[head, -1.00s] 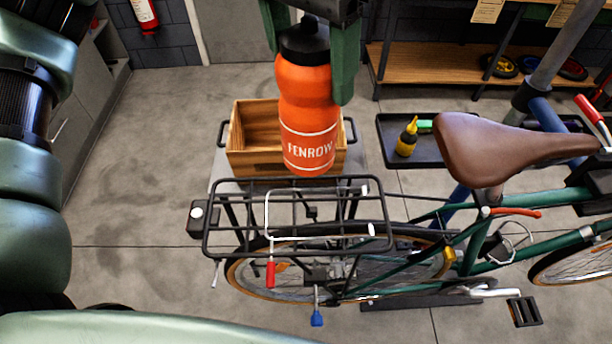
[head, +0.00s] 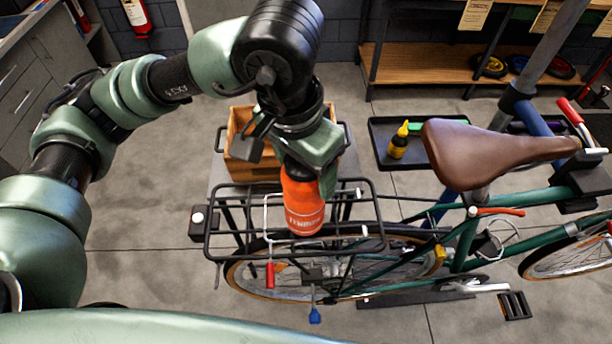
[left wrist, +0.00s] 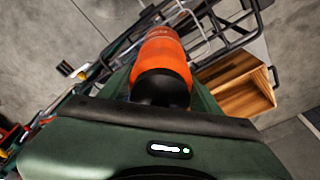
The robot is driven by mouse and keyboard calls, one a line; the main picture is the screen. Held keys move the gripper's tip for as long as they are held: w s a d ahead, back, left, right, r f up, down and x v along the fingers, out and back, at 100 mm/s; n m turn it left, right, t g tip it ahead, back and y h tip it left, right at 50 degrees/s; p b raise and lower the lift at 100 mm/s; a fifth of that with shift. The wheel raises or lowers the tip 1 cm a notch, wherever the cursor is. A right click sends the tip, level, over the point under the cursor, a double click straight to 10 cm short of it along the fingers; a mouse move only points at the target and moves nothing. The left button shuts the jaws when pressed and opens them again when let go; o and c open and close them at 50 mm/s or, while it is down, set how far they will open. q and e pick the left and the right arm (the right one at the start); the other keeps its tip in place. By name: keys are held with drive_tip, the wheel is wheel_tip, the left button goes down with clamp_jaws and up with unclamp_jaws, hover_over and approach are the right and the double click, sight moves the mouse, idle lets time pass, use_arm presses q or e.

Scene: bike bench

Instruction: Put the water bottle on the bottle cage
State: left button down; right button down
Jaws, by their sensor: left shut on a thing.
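The orange water bottle (head: 303,205) with a black cap is upright or nearly so, in front of the rear rack in the head view. My left gripper (head: 305,165) is shut on its upper part. In the left wrist view the bottle (left wrist: 162,55) points away from the left gripper (left wrist: 160,98), its cap end between the fingers. Whether the bottle touches the rack cannot be told. I cannot make out the bottle cage clearly in either view. My right gripper is in neither view.
A black tray (head: 383,137) holds a yellow bottle (head: 399,143). The brown saddle (head: 490,155) is at the right. Open floor lies left.

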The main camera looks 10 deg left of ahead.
use_arm(q)
wheel_tip(320, 180, down, 3)
drive_tip(key=shift+w+r+p, duration=0.1)
drive_tip(key=shift+p, duration=0.2)
drive_tip(key=shift+f+b, duration=0.25)
drive_tip(key=shift+b, duration=0.1)
drive_tip(key=shift+c, duration=1.6)
unclamp_jaws()
drive_tip(key=shift+r, duration=0.1)
